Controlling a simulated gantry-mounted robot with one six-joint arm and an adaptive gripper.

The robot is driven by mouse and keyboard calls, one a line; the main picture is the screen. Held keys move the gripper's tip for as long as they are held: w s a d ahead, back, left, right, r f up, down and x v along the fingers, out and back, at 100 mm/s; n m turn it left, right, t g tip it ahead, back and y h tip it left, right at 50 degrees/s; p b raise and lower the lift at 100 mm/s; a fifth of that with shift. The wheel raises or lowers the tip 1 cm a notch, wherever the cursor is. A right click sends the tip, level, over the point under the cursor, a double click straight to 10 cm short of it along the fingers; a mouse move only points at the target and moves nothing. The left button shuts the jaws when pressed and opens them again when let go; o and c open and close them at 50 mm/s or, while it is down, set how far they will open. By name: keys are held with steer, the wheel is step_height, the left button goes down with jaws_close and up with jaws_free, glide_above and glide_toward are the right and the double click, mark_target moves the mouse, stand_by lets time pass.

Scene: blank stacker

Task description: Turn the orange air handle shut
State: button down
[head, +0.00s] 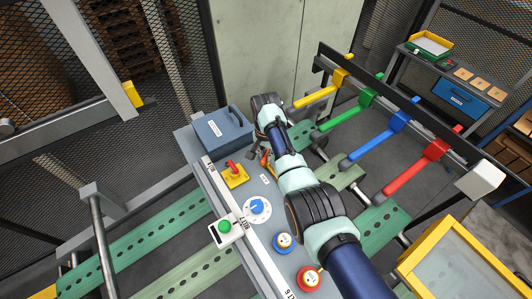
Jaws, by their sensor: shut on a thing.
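The orange air handle (265,159) shows as a small orange piece on the grey console (212,168), close to the left side of my arm. My gripper (254,156) reaches down at the handle from the arm's far end and is shut on it. The arm's wrist covers much of the gripper and part of the handle, so the fingertips and the handle's exact angle are hard to see.
On the console are a blue-grey box (222,134), a red switch on a yellow plate (235,174), a blue knob (257,206), a green button (225,227), and blue (284,242) and red (309,279) round buttons. Coloured arms (362,150) hang to the right.

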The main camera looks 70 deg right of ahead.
steer(key=m, duration=0.5)
steer(key=shift+m, duration=0.4)
stand_by(0.4)
steer(key=c, duration=1.1)
jaws_free()
steer(key=shift+c, duration=0.2)
step_height(320, 180, up, 12)
